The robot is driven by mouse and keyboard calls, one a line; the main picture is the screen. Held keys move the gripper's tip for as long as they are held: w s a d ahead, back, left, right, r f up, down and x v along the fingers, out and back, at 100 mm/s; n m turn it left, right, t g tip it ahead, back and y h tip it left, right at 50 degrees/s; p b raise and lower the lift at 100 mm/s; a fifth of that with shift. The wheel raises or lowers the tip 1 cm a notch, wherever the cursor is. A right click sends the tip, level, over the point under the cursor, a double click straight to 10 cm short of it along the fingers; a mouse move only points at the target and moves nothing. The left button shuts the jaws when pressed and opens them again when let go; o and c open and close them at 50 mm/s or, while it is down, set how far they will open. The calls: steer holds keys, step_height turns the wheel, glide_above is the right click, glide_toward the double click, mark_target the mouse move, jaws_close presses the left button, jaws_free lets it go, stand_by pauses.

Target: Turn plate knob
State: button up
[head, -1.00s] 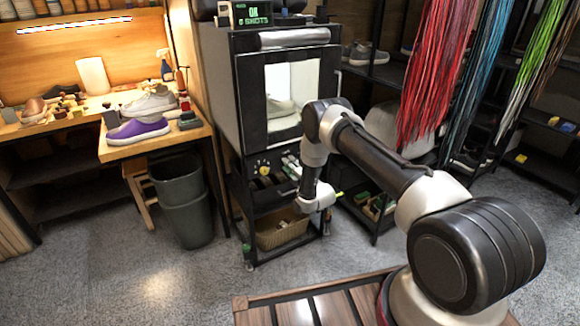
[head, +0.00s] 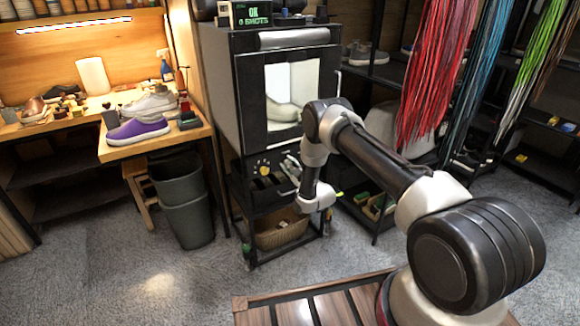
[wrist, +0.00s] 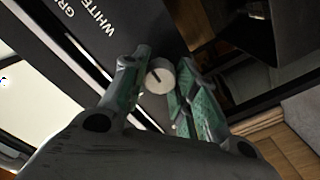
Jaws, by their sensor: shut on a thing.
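In the wrist view the plate knob (wrist: 159,79) is a small round pale disc with a dark mark, on a dark panel. My gripper (wrist: 164,68) has its two green-padded fingers on either side of it and is shut on it. In the head view the photo cabinet (head: 222,110) stands in the middle, with a pale shoe (head: 284,110) inside its lit window. There my wrist is low in front of the cabinet's right side. The fingers and the gripped knob cannot be made out in that view.
A wicker basket (head: 282,232) sits on the shelf below. Grey bins (head: 187,215) stand to the left, beside the workbench with a purple shoe (head: 138,131). Coloured laces (head: 437,75) hang at right.

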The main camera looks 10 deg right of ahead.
steer(key=m, duration=0.4)
steer(key=shift+m, duration=2.2)
steer(key=o, duration=1)
steer(key=v, duration=1.2)
